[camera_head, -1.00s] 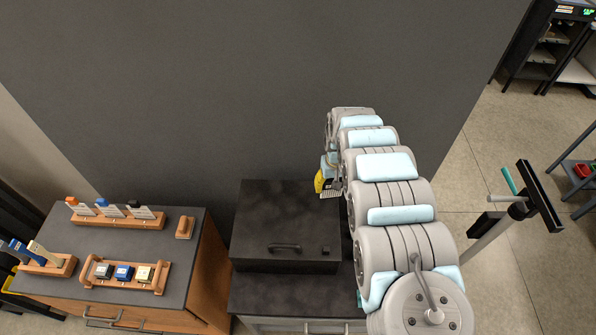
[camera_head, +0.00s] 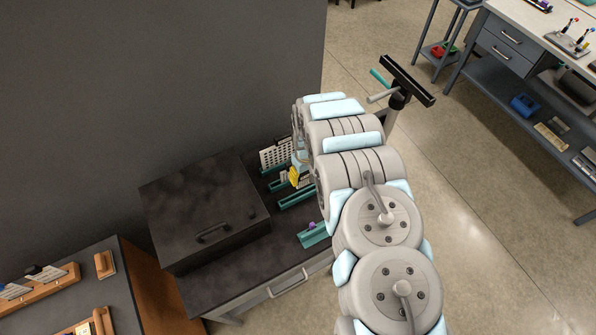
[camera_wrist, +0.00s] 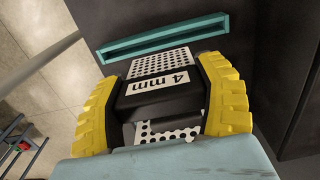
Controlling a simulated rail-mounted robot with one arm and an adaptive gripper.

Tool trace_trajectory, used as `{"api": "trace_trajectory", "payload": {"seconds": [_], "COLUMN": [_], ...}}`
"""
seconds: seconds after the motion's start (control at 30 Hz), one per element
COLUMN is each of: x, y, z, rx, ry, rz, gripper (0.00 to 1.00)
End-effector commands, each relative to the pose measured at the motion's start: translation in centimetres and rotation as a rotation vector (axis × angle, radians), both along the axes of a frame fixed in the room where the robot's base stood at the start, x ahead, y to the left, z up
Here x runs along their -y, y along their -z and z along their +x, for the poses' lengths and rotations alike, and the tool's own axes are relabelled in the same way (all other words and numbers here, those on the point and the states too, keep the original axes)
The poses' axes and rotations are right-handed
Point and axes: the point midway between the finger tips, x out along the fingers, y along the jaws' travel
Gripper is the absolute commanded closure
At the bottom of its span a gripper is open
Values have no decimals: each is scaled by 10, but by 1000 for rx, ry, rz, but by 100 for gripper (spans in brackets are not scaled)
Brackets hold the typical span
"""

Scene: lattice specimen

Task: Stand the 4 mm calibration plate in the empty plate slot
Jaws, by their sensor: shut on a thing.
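The 4 mm calibration plate (camera_wrist: 163,63) is a white perforated plate with a black grip block labelled "4 mm" (camera_wrist: 160,90). My gripper (camera_wrist: 165,100), with yellow ribbed fingers, is shut on that block. In the wrist view a long teal plate slot (camera_wrist: 165,38) lies beyond the plate's far edge and looks empty; the plate appears apart from it. In the head view my gripper (camera_head: 296,177) is above the dark bench among teal slots, and the plate is mostly hidden. One bare teal slot (camera_head: 297,199) shows just in front of it.
A perforated plate (camera_head: 276,154) stands in a teal holder behind my gripper. Another teal holder (camera_head: 314,236) with a purple part is nearer the front. A large black box (camera_head: 203,212) with a handle stands left on the bench (camera_head: 245,262). A dark wall rises behind.

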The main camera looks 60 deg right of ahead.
Motion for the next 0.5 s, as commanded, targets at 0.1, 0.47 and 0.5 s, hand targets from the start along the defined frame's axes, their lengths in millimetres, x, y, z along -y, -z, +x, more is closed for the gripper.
{"api": "trace_trajectory", "payload": {"seconds": [0.1, 0.47, 0.5], "x": [0, 0, 0], "y": [6, 38, 41], "z": [0, 0, -1], "rx": [1, -1, -1], "ry": [0, 0, 0], "rz": [-1, -1, 1], "gripper": [65, 65, 65]}}
